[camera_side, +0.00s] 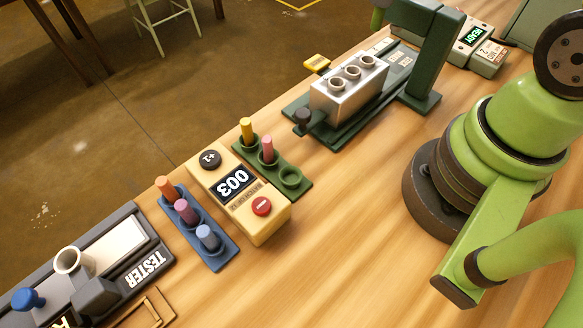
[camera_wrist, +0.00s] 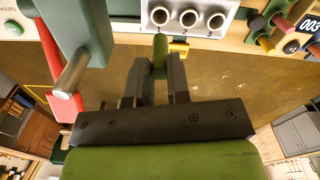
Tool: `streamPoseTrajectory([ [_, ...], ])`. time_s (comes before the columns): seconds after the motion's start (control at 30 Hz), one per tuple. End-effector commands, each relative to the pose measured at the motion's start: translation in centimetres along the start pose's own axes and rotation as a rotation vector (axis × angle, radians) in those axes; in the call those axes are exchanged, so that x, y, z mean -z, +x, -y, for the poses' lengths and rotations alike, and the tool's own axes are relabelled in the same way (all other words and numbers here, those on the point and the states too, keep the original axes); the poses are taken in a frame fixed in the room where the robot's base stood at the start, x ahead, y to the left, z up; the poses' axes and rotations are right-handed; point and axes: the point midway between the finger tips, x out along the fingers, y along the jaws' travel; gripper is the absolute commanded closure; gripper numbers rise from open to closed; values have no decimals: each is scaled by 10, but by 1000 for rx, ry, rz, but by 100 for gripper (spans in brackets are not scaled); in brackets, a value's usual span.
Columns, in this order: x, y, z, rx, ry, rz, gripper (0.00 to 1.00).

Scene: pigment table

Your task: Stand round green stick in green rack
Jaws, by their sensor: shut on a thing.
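My gripper (camera_wrist: 158,72) shows in the wrist view, its two dark fingers shut on a green round stick (camera_wrist: 160,50). The stick is beside the silver block with holes, apart from the green rack; its exact height and tilt are hard to tell. In the side view my gripper is not clearly visible. The green rack (camera_side: 275,167) stands in the middle of the side view, with a yellow stick (camera_side: 247,130) and a red stick (camera_side: 267,149) upright in it and an empty socket (camera_side: 290,177) at its near end. The rack also shows at the wrist view's top right (camera_wrist: 257,22).
A silver block with several holes (camera_side: 340,98) sits on a dark green base below a green press frame (camera_side: 435,60). The yellow counter box (camera_side: 247,217) stands against the rack's near-left side. A blue rack (camera_side: 219,249) and a tester (camera_side: 130,240) lie farther left.

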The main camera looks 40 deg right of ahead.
Motion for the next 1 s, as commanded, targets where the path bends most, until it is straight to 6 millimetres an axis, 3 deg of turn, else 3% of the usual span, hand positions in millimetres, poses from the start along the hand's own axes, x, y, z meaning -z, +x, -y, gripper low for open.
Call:
streamPoseTrajectory([
  [0.33, 0, 0, 1, 0, -5, 0, 100],
  [0.47, 8, 4, 12, 0, -85, 2, 100],
  [0.57, 20, 11, 36, 1, -241, 3, 100],
  [0.77, 41, 32, 113, 1, -727, 5, 100],
  [1.0, 36, 55, 202, 0, -1269, 4, 100],
])
